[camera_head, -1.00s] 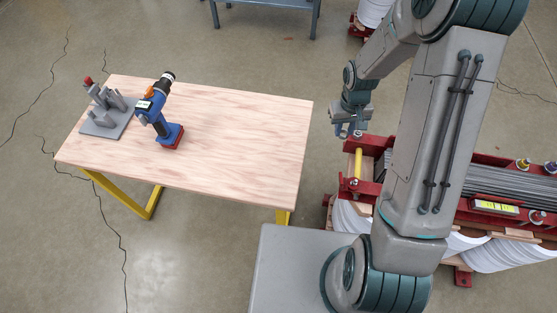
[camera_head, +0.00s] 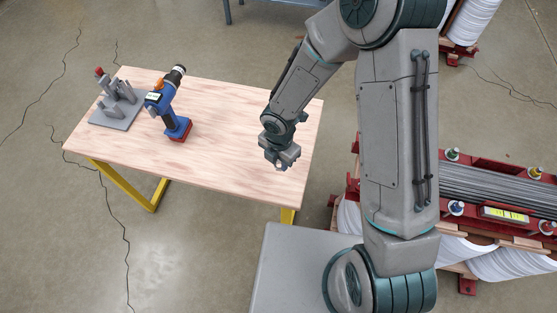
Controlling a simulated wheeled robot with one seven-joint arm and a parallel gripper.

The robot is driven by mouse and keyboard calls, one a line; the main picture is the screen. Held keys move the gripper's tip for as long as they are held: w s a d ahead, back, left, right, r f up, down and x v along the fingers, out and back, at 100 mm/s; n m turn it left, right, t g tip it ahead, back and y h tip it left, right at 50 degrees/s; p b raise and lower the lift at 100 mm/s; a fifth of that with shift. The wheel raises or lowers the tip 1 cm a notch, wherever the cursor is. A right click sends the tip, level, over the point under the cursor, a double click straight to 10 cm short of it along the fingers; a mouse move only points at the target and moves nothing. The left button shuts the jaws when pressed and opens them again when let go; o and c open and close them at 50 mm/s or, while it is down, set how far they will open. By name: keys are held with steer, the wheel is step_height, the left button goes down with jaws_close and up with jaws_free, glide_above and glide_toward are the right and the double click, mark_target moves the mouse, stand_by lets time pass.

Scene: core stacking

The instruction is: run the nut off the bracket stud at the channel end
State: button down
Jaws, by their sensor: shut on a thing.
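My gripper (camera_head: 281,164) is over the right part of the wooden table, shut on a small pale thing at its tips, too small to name. A red frame (camera_head: 511,163) with long grey bars stands on the right. Several small coloured fittings sit along it, such as a green-topped one (camera_head: 452,154) and a blue one (camera_head: 456,207). The left end of the frame is largely hidden behind my arm. I cannot make out the bracket stud or a nut on it.
A blue power driver (camera_head: 172,115) with a red base stands on the table (camera_head: 215,155). A grey fixture (camera_head: 117,108) with posts and a red knob is at its left end. White spools (camera_head: 503,255) lie under the red frame. The table's middle is clear.

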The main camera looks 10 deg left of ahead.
step_height(320, 180, down, 7)
steer(key=b, duration=0.6)
steer(key=shift+s+a+r, duration=0.1)
steer(key=shift+a+r, duration=0.05)
steer(key=c, duration=1.1)
jaws_free()
steer(key=shift+o, duration=0.2)
steer(key=shift+r, duration=0.1)
step_height(320, 180, up, 14)
steer(key=p, duration=0.2)
steer(key=shift+p, duration=0.4)
